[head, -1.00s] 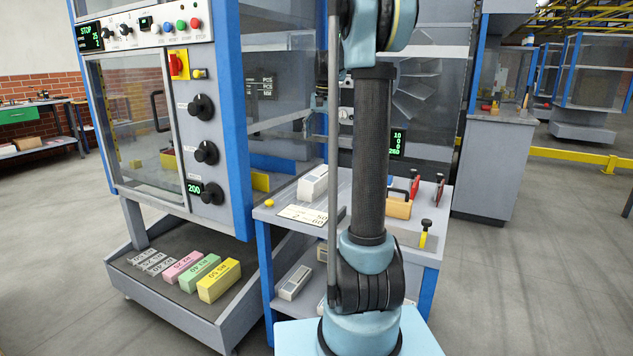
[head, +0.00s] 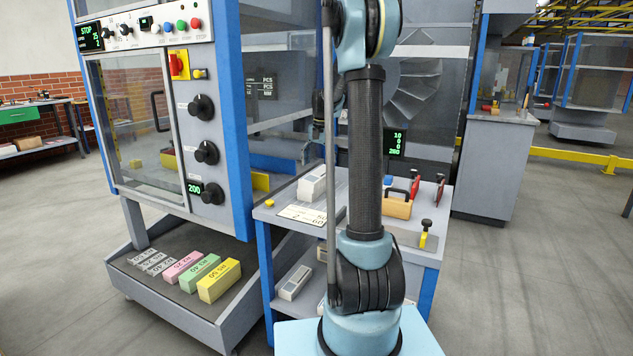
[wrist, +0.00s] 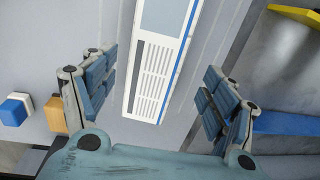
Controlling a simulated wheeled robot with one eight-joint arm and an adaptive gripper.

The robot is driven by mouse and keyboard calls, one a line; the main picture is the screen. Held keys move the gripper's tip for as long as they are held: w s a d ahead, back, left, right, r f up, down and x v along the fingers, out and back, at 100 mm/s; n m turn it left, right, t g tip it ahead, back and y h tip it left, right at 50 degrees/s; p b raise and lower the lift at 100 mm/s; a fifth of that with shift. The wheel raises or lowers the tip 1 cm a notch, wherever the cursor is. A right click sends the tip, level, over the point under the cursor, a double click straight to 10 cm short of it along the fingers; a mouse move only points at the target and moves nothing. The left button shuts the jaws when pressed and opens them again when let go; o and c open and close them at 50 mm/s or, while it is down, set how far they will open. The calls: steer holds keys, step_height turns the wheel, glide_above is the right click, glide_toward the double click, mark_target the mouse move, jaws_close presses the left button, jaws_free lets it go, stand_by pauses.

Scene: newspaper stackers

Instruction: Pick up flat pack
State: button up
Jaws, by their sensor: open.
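A white oblong pack (head: 312,183) lies on the grey bench top, near its left back part; I take it for the flat pack. In the wrist view a pale pack (wrist: 157,75) with a slatted print, a light blue panel and a blue edge stripe lies below and between my fingers. My gripper (wrist: 158,68) is open, with one finger pad on each side of the pack in the picture and nothing held. In the head view my gripper (head: 309,152) hangs above the pack, partly hidden by my arm.
The bench (head: 425,250) also bears a printed card (head: 302,214), a wooden block with a dark handle (head: 397,207) and red-handled tools. The blue-framed machine (head: 240,120) stands close on the left. Coloured blocks (head: 219,281) lie on its low tray. Open floor lies to the right.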

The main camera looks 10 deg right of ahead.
mark_target(318, 173)
steer(key=shift+s+a+f, duration=0.1)
steer(key=shift+f, duration=2.7)
steer(key=c, duration=1.4)
steer(key=shift+r, duration=0.1)
steer(key=shift+c, duration=0.2)
